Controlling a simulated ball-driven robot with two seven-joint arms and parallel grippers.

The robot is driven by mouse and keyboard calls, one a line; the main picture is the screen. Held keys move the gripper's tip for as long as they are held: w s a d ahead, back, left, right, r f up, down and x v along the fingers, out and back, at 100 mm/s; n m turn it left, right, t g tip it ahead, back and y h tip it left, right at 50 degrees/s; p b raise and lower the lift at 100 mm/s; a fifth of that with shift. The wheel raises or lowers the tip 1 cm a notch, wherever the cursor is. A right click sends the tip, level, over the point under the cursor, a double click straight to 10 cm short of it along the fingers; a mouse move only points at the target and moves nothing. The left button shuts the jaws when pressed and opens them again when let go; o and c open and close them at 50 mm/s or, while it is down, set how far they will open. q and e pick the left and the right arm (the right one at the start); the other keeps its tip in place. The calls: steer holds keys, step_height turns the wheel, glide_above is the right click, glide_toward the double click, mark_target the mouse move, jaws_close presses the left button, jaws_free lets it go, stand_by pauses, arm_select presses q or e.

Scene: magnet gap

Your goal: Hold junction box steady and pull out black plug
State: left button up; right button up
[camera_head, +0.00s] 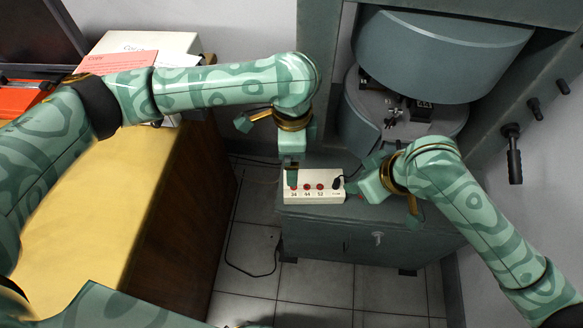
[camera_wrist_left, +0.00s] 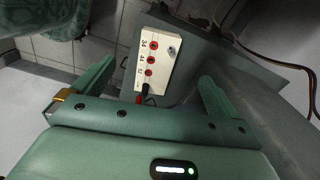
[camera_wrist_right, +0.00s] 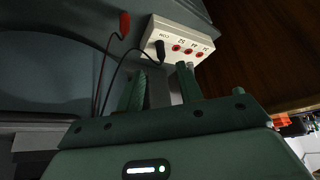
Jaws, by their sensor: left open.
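The white junction box (camera_head: 313,196) stands on the grey-green cabinet, with a row of red sockets. It also shows in the left wrist view (camera_wrist_left: 147,68) and the right wrist view (camera_wrist_right: 188,33). The black plug (camera_wrist_right: 161,50) sits in the box's end socket, its cable hanging away; it also shows in the left wrist view (camera_wrist_left: 145,88). My left gripper (camera_head: 292,178) is at the box's left end; its fingers are spread wide on either side of the box in its wrist view. My right gripper (camera_wrist_right: 160,70) is open and empty, with its fingertips short of the black plug.
A loose red plug (camera_wrist_right: 124,24) on a lead lies beside the box. The cabinet (camera_head: 330,230) carries the box, with a large round machine (camera_head: 430,60) behind it. A wooden desk (camera_head: 110,230) stands at the left. A dark cable lies on the tiled floor (camera_head: 255,245).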

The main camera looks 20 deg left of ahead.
mark_target(313, 186)
arm_select(q)
step_height(313, 186, down, 14)
steer(key=shift+f, duration=0.2)
